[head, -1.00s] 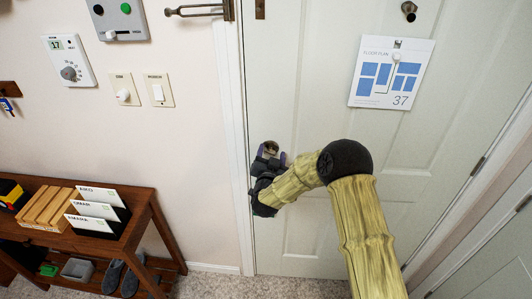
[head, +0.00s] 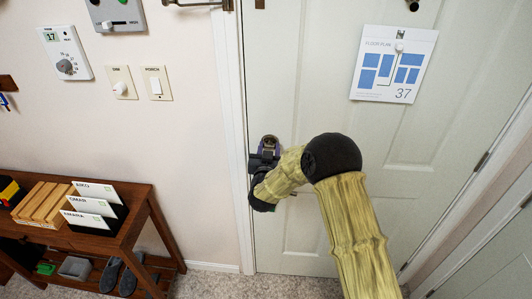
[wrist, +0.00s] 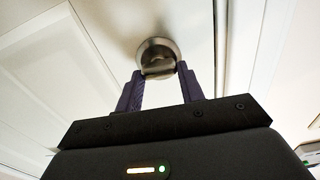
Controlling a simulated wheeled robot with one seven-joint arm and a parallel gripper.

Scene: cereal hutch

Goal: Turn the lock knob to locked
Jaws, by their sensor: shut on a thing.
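The lock knob (wrist: 158,68) is a small metal thumb turn on a round silver plate on the white door. In the wrist view it lies between the two purple fingertips of my gripper (wrist: 160,77), which is shut on it. The finger tips hide part of its sides. In the head view the round lock plate (head: 269,141) shows near the door's left edge, just above my gripper (head: 266,152). The knob's exact angle is hard to tell, and no lock marking is readable.
The white door (head: 320,130) carries a floor plan sheet (head: 393,65). A door frame (head: 232,130) runs close left of my gripper. Switches and a thermostat (head: 64,54) are on the left wall. A wooden shelf (head: 135,210) with letter holders stands lower left.

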